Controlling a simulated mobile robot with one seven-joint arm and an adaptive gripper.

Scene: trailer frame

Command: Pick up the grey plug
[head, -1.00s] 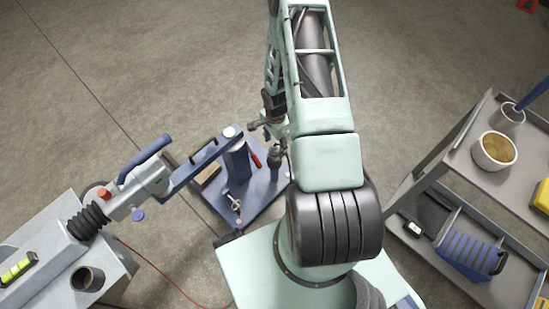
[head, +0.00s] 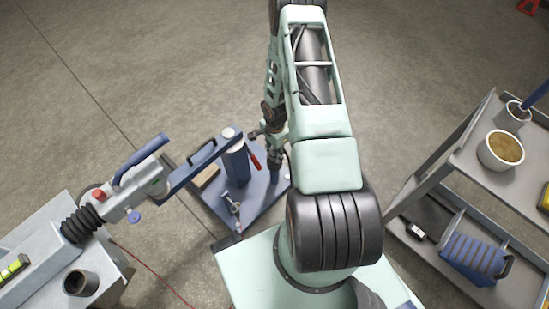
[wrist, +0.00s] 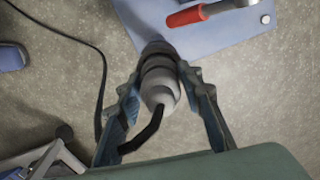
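The grey plug (wrist: 158,82) is in the wrist view, a ribbed, rounded body with a black cable curving from its near end. My gripper (wrist: 163,75) has its two blue-padded fingers on either side of the plug. The fingers are spread apart, with a narrow gap seeming to show at the right; contact on the left is unclear. In the head view my gripper is largely hidden behind my arm, over the back right corner of the blue base plate (head: 258,204). A dark upright shape there appears to be the plug (head: 274,161).
A blue post (head: 237,165) and a red-handled lever (head: 255,161) stand on the plate near my gripper. The trailer coupling (head: 135,190) with a blue handle is at left. A grey shelf cart (head: 455,165) stands at right. Open floor lies behind.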

